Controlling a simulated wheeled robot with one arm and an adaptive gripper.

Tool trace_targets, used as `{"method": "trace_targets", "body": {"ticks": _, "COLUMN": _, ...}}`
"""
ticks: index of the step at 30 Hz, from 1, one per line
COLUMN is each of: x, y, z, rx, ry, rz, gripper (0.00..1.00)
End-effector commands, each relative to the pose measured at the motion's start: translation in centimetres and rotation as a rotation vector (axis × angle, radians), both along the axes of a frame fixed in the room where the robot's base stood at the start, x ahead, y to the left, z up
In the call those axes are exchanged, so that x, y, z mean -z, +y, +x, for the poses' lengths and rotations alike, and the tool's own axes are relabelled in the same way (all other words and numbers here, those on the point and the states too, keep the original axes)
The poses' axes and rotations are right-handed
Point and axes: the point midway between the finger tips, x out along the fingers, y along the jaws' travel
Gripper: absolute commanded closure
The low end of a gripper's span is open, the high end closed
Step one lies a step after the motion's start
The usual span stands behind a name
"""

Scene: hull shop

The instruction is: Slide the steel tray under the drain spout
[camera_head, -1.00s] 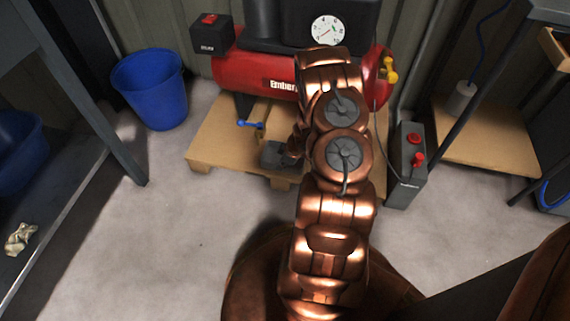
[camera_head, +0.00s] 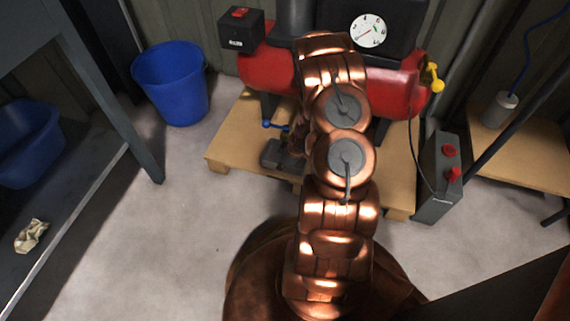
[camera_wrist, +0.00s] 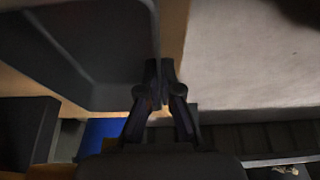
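The steel tray, dark grey and shallow, sits low on the wooden pallet near its front edge in the head view (camera_head: 279,155); my arm hides its right end. The wrist view shows its wall and corner large at upper left (camera_wrist: 95,50). My gripper (camera_wrist: 160,68) has its two fingers close together, tips at the tray's right side by the rim. I cannot tell whether the rim is between them. In the head view my arm covers the gripper. A blue lever (camera_head: 272,126) shows under the compressor, just behind the tray. The drain spout itself I cannot make out.
The red compressor (camera_head: 268,72) stands on the pallet (camera_head: 232,135). A blue bin (camera_head: 172,85) is at the left. A grey box with red buttons (camera_head: 438,180) stands right of the pallet. A bench leg (camera_head: 125,125) is at left. The floor in front is clear.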

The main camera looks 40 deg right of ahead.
Motion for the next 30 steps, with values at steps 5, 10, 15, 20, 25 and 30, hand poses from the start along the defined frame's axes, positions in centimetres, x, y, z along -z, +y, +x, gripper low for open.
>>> {"method": "trace_targets", "body": {"ticks": 5, "x": 0.01, "y": 0.03, "z": -0.14, "rx": 0.006, "ry": 0.0, "rz": -0.001, "gripper": 1.0}}
{"method": "trace_targets", "body": {"ticks": 10, "x": -0.03, "y": -0.17, "z": -0.28, "rx": 0.012, "ry": -0.001, "rz": -0.001, "gripper": 1.0}}
{"method": "trace_targets", "body": {"ticks": 15, "x": -0.02, "y": -0.31, "z": -0.35, "rx": 0.015, "ry": -0.001, "rz": -0.001, "gripper": 1.0}}
{"method": "trace_targets", "body": {"ticks": 20, "x": -0.01, "y": -0.3, "z": -0.35, "rx": 0.015, "ry": -0.001, "rz": -0.001, "gripper": 0.83}}
{"method": "trace_targets", "body": {"ticks": 25, "x": -0.01, "y": -0.23, "z": -0.31, "rx": 0.013, "ry": 0.0, "rz": -0.001, "gripper": 0.65}}
{"method": "trace_targets", "body": {"ticks": 30, "x": 0.0, "y": -0.15, "z": -0.26, "rx": 0.011, "ry": 0.0, "rz": -0.001, "gripper": 0.65}}
